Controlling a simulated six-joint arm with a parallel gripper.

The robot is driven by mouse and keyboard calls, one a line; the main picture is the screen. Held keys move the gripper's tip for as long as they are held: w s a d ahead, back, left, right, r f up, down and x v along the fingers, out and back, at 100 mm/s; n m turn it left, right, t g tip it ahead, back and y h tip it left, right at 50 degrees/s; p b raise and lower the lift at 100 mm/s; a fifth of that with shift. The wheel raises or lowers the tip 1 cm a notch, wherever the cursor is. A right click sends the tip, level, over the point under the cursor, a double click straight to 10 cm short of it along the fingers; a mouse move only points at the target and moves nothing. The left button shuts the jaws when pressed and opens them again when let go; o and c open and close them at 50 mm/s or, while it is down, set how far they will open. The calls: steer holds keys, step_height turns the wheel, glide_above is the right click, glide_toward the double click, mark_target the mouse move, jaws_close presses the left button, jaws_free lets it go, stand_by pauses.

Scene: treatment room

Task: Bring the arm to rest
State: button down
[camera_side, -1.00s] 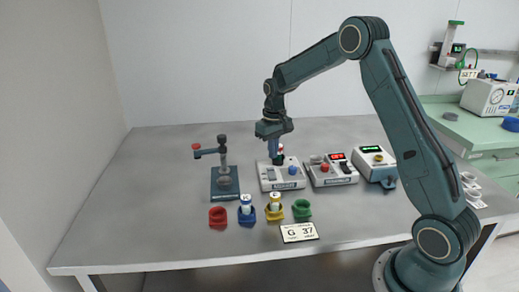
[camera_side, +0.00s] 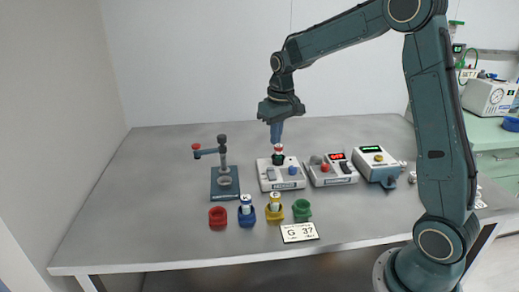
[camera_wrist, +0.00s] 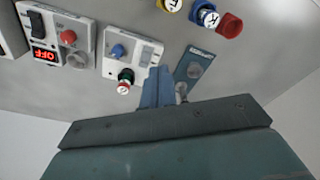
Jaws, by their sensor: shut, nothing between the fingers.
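My gripper (camera_side: 276,141) is shut and empty. It points down just above a small vial with a red-and-white cap (camera_side: 278,149), which stands upright in a dark holder on the white device with a blue knob (camera_side: 282,175). The fingertips look close above the cap in the side view, but clear of it. In the wrist view my blue fingers (camera_wrist: 157,86) are together, and the red-and-white cap (camera_wrist: 123,88) lies to their left, apart from them.
A press-like stand (camera_side: 225,180) is left of the device. Red (camera_side: 218,217), blue (camera_side: 247,217), yellow (camera_side: 275,212) and green (camera_side: 301,209) cups stand in front, near a "G 37" card (camera_side: 299,232). A device reading OFF (camera_side: 330,172) and a green-screen box (camera_side: 377,165) are right.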

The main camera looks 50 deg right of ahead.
steer(key=s+a+r+n+t, duration=0.1)
steer(key=s+a+r, duration=0.35)
steer(key=s, duration=0.25)
steer(key=s+a+r+t, duration=0.1)
steer(key=s+a+r, duration=0.3)
steer(key=s+r, duration=0.15)
steer(key=s+a+f+n+t, duration=0.1)
steer(key=s+a, duration=0.3)
steer(key=s, duration=0.9)
steer(key=shift+s+f+t, duration=0.2)
steer(key=shift+f+t, duration=0.15)
steer(key=shift+t, duration=0.35)
